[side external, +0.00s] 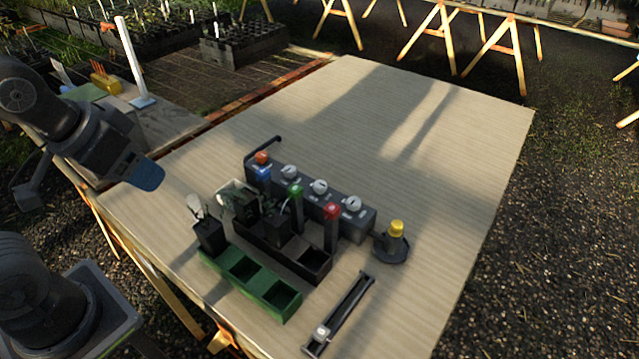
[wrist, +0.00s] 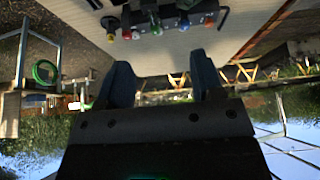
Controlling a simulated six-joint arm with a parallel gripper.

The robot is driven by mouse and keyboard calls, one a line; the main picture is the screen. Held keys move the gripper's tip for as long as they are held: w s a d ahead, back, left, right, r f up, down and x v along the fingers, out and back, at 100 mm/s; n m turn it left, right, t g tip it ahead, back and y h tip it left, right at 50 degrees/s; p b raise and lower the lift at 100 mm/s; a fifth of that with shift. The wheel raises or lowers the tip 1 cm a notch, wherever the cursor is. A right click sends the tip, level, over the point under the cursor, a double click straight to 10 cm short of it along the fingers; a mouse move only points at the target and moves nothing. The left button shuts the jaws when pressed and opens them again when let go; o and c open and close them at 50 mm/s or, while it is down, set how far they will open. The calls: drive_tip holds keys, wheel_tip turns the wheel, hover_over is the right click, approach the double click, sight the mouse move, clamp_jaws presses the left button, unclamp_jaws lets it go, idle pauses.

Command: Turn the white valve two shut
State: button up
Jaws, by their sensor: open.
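A grey valve block (side external: 372,222) stands on the table with three white valve knobs in a row: one at the left (side external: 289,172), one in the middle (side external: 319,187) and one at the right (side external: 352,204). Their numbers and exact turn positions are too small to read. My gripper (side external: 150,176) is at the left, raised and well apart from the block, with blue fingers. In the wrist view the gripper (wrist: 163,82) is open with nothing between its fingers. The white knobs cannot be made out clearly there.
Orange (side external: 262,157), blue (side external: 263,174), green (side external: 295,190), and red (side external: 332,210) tops stand along the block. A black tray (side external: 318,263), green tray (side external: 284,304), slide rail (side external: 345,312) and yellow-topped piece (side external: 396,229) are nearby. The table's far side is clear.

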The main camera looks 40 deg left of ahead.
drive_tip(key=n+g+h, duration=0.5)
drive_tip(key=n, duration=1.5)
hover_over(319, 183)
drive_tip(key=s+a, duration=0.1)
drive_tip(key=a, duration=0.4)
wheel_tip(319, 183, down, 16)
drive_tip(key=r, duration=0.1)
drive_tip(key=x, duration=0.9)
drive_tip(key=a+x, duration=0.1)
drive_tip(key=x, duration=0.3)
drive_tip(key=shift+d+f, duration=0.1)
drive_tip(key=shift+f, duration=0.25)
drive_tip(key=c, duration=0.9)
